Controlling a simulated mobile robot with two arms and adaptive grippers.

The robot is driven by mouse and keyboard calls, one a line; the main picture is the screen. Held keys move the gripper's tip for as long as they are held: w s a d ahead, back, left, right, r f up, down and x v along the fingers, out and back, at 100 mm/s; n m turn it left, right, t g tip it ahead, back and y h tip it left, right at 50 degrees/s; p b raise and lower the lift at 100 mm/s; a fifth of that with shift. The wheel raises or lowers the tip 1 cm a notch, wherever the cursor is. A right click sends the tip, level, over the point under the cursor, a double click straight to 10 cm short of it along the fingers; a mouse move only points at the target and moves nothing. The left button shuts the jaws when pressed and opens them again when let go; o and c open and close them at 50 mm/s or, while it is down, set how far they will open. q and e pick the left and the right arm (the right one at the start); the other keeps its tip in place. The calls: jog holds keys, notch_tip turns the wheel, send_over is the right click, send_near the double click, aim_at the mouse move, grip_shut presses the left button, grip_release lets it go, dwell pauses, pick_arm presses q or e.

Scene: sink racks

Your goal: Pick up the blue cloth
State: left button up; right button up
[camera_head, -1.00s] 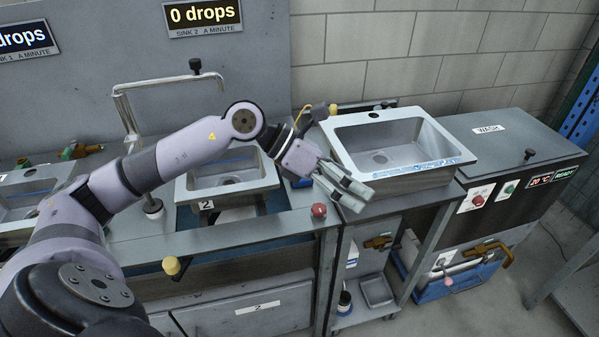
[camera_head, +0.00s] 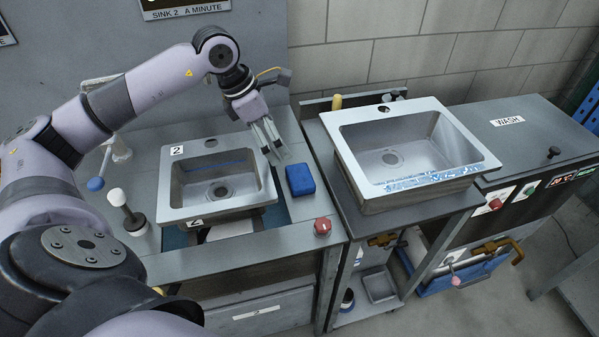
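A small blue block-like thing (camera_head: 300,180), which looks like the folded blue cloth, lies on the counter just right of the middle sink (camera_head: 180,190). My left gripper (camera_head: 278,154) hangs above and slightly left of it, beside the sink's right rim. Its fingers point down and look parted, with nothing between them. It seems apart from the blue thing, though the exact height gap is hard to judge. My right gripper is not in view.
A red knob (camera_head: 322,226) is on the counter's front edge. A larger sink (camera_head: 350,140) stands to the right, beside a grey WASH unit (camera_head: 535,140). A white-topped lever (camera_head: 117,197) and a blue knob (camera_head: 95,184) are left of the middle sink.

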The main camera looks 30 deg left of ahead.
pick_arm(q)
jog(key=p, duration=0.1)
send_near(299, 175)
jog(key=p+x, duration=0.1)
jog(key=x, duration=0.3)
jog(key=shift+w+f, duration=0.1)
jog(key=shift+f, duration=0.1)
jog(key=p+x, duration=0.2)
jog(key=x, duration=0.2)
jog(key=shift+d+f, duration=0.1)
jog(key=shift+f, duration=0.05)
jog(key=shift+w+f, duration=0.1)
jog(key=shift+f, duration=0.2)
jog(key=shift+c, duration=1)
jog(key=c, duration=0.9)
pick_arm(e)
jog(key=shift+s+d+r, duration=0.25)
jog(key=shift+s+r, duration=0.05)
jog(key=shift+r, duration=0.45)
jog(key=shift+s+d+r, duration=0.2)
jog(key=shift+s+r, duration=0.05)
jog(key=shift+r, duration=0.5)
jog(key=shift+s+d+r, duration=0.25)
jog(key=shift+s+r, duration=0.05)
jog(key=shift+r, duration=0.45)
